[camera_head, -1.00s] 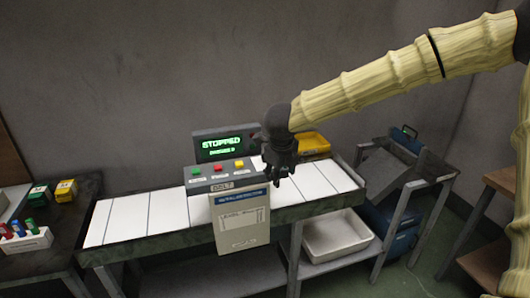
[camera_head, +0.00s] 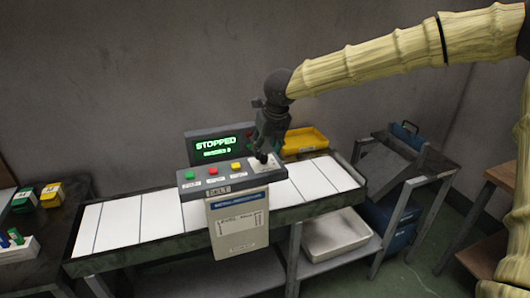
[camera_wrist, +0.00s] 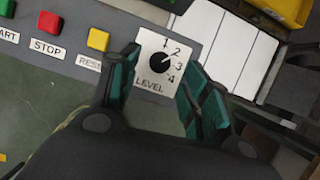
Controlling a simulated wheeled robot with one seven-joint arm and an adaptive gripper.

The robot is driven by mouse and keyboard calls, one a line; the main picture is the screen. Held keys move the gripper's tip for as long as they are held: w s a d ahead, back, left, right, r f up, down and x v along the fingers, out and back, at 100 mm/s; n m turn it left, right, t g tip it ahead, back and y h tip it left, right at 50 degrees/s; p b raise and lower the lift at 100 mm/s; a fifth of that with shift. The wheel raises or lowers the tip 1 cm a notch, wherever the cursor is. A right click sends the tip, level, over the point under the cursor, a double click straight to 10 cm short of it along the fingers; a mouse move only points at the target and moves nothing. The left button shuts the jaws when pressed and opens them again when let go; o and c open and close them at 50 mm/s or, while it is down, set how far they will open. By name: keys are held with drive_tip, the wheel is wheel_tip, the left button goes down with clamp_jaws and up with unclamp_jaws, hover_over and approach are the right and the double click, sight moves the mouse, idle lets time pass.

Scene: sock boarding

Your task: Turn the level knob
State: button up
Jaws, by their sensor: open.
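The level knob (camera_wrist: 161,63) is a small black round knob on a white square plate marked 1 to 4 and LEVEL. In the wrist view it lies between and beyond the two fingers of my gripper (camera_wrist: 158,95), which are open with nothing between them. The knob's pointer seems to face up and right, near 2; the exact setting is hard to tell. In the head view my gripper (camera_head: 263,158) is over the right end of the control panel (camera_head: 218,178) and partly covers the knob plate (camera_head: 262,166). I cannot tell whether the fingers touch the plate.
Green, red (camera_wrist: 49,22) and yellow (camera_wrist: 98,40) buttons sit left of the knob. A screen (camera_head: 222,145) reading STOPPED stands behind the panel. A white-slatted conveyor (camera_head: 115,222) runs to both sides. A yellow bin (camera_head: 305,140) is behind right.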

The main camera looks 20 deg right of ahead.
sight(264, 156)
drive_tip(key=shift+x, duration=1.95)
drive_tip(key=shift+s, duration=0.1)
drive_tip(key=shift+p, duration=0.3)
drive_tip(key=c, duration=1)
